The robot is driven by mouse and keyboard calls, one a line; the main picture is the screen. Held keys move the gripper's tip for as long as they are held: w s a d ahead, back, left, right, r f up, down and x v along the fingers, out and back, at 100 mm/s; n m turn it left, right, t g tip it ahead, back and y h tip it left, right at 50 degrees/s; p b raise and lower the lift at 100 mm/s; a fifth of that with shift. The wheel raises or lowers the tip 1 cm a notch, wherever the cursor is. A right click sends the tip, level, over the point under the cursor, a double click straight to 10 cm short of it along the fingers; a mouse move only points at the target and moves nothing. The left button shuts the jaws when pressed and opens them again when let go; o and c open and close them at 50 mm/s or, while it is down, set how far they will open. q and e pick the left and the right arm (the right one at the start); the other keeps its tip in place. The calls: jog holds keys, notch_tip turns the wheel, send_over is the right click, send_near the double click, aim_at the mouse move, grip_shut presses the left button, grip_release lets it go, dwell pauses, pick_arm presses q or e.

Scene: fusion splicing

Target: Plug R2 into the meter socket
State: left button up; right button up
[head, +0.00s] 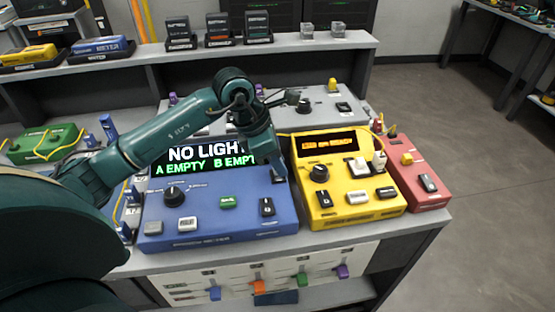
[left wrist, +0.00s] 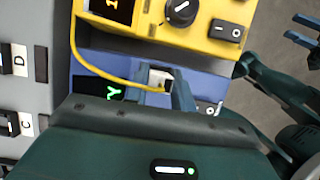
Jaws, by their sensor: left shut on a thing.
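My left gripper (head: 279,168) reaches down over the right side of the blue meter (head: 222,221), beside the yellow unit. In the left wrist view its blue-grey fingers (left wrist: 179,97) are shut on a small pale plug (left wrist: 160,77) with a yellow cable (left wrist: 105,72); no R2 label is readable. The meter display (head: 205,158) reads NO LIGH, A EMPTY, B EMPT, its right end covered by my gripper. The meter socket is hidden, so I cannot tell whether the plug touches it. My right gripper (left wrist: 301,30) shows at the wrist view's right edge, its fingers apart and empty.
A red unit (head: 424,190) is further right. A green unit (head: 47,143) is at left. A shelf (head: 300,45) with small boxes runs behind.

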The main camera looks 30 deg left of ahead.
pick_arm(q)
jog(key=shift+f+b, duration=0.5)
jog(key=shift+b, duration=0.1)
dwell(0.8)
jog(key=o, duration=1)
jog(key=shift+o, duration=0.2)
jog(key=v, duration=1.3)
